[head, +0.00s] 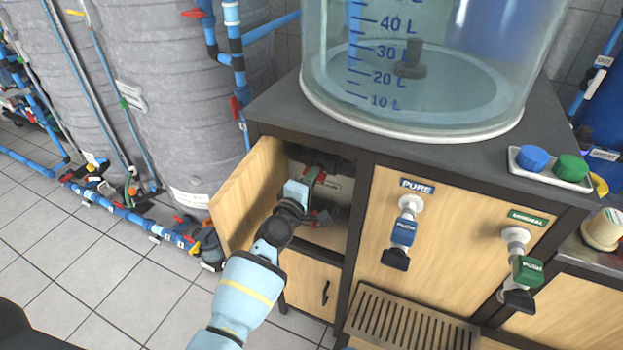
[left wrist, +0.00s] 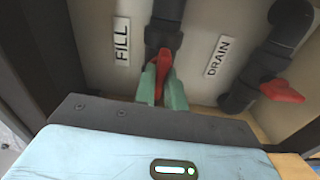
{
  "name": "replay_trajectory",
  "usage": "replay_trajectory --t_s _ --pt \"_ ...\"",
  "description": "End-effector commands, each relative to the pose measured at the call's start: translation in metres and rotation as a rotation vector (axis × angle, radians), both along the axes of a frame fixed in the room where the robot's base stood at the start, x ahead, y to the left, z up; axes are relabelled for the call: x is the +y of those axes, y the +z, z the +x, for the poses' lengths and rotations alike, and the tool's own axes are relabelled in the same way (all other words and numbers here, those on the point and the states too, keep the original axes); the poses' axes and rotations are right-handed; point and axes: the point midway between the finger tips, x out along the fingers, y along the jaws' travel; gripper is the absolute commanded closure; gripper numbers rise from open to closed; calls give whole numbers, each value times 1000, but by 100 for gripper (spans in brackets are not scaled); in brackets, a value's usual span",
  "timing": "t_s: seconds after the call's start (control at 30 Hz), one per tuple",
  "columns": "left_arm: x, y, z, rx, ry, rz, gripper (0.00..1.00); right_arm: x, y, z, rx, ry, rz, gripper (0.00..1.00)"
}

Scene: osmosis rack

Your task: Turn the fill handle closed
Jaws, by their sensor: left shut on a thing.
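The red fill handle (left wrist: 162,66) sits on a dark pipe beside the FILL label (left wrist: 122,41) in the left wrist view. My left gripper (left wrist: 161,84) has its green fingers shut on this handle, one on each side. The handle's long side runs roughly in line with the pipe in that view. In the head view my left gripper (head: 318,180) reaches into the open cabinet compartment, and the handle is mostly hidden there. My right gripper is not in view.
A red drain handle (left wrist: 283,92) sits on the pipe to the right, beside the DRAIN label (left wrist: 218,56). The open wooden door (head: 245,195) stands left of my arm. A clear tank (head: 430,75) stands on the dark countertop (head: 290,110) above.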

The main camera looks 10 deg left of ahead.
Motion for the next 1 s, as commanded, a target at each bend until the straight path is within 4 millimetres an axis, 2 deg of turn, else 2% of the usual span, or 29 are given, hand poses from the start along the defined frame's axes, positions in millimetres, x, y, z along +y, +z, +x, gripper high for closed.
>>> replay_trajectory --t_s 1.0 --pt "1 1 0 -176 1 895 100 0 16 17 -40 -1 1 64"
